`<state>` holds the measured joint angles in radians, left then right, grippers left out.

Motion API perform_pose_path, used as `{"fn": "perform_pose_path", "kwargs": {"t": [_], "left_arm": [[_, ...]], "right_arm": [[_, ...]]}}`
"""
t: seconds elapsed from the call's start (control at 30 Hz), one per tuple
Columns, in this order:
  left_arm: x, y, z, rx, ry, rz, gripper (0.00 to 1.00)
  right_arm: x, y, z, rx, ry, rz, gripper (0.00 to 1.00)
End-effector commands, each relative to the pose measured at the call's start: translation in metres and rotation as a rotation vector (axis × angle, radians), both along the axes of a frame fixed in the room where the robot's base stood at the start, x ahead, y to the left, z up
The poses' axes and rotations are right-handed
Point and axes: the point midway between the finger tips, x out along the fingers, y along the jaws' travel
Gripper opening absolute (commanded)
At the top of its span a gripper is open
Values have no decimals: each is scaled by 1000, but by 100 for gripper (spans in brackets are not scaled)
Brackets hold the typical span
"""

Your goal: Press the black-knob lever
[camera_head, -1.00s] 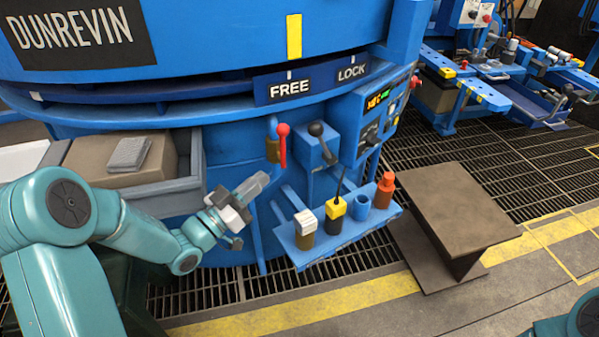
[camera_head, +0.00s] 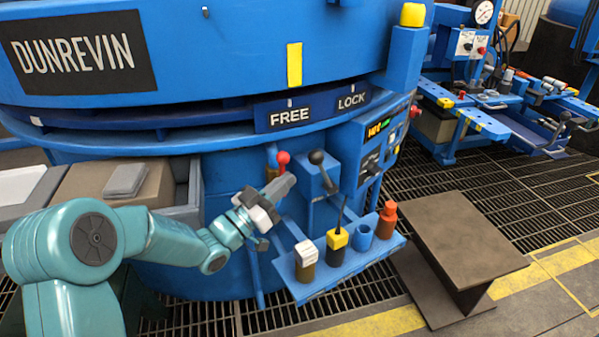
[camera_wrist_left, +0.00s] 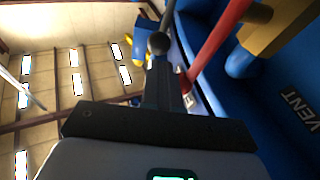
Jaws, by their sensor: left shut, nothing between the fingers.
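The black-knob lever (camera_head: 317,158) stands up from a blue box on the front of the blue furnace. In the left wrist view its round black knob (camera_wrist_left: 158,43) shows just beyond my fingertips. A red-knob lever (camera_head: 283,158) stands to its left, and a red bar (camera_wrist_left: 217,42) shows right of the fingers in the wrist view. My left gripper (camera_head: 286,182) is shut and empty. In the head view its tips are just below the red knob and to the lower left of the black knob. I see no contact with the black-knob lever. My right gripper is out of view.
A blue rack (camera_head: 330,272) with several holders juts out below the levers. A control box (camera_head: 372,145) is to the right. A brown stand (camera_head: 455,240) is on the grated floor. A grey tray (camera_head: 195,180) with a brown block (camera_head: 85,185) is at left.

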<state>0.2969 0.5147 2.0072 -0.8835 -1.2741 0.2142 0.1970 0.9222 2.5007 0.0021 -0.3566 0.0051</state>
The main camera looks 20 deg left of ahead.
Motion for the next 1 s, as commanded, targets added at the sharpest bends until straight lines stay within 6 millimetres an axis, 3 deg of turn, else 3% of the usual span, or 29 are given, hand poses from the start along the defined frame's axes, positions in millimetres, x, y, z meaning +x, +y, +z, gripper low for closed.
{"fn": "perform_pose_path", "kwargs": {"t": [0.1,0.3,0.77,1.0], "left_arm": [[19,-11,5,0,-2,-2,0],[39,-21,12,-2,-1,0,0],[44,-23,15,-1,1,1,0],[58,-35,30,-1,-1,-1,0]], "right_arm": [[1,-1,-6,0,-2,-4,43],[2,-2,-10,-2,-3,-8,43],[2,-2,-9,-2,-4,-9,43],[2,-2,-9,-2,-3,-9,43]]}}
